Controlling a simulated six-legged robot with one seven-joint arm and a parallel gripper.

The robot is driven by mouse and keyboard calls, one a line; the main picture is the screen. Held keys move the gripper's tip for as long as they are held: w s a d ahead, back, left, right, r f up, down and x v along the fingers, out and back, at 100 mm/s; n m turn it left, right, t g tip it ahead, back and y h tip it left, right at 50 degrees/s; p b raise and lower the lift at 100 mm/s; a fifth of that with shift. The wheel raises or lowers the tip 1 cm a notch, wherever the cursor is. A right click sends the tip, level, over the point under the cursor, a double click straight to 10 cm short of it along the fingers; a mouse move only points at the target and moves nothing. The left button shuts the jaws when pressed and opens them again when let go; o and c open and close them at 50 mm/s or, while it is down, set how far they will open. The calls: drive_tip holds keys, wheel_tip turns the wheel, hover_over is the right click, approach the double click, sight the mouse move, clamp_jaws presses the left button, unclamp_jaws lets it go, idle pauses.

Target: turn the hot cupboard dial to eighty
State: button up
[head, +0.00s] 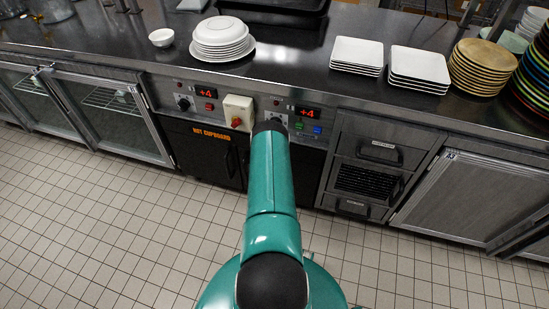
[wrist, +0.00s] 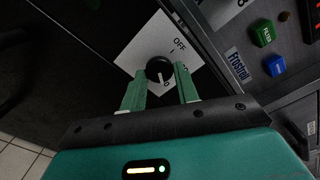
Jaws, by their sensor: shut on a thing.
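The dial (wrist: 160,69) is a round black knob on a white plate (wrist: 150,42), in the wrist view. OFF is printed at the plate's upper right; the other markings are small and partly hidden by a finger. A pale line on the knob points down, towards a marking whose digits I cannot fully read. My gripper (wrist: 159,72) has a green finger on each side of the knob and is shut on it. In the head view my arm hides the gripper and most of the dial. The orange HOT CUPBOARD label (head: 211,132) is on the dark front left of my arm.
A beige box with a red knob (head: 237,122) is just left of my arm. A second black dial (head: 183,103) is further left. Green (wrist: 263,32) and blue (wrist: 275,66) buttons are to the right. Plate stacks (head: 222,40) stand on the counter; the tiled floor is clear.

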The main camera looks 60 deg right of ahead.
drive_tip(key=o, duration=0.9)
drive_tip(key=shift+o, duration=0.2)
drive_tip(key=s+a, duration=0.2)
drive_tip(key=a, duration=1.1)
drive_tip(key=shift+a, duration=0.4)
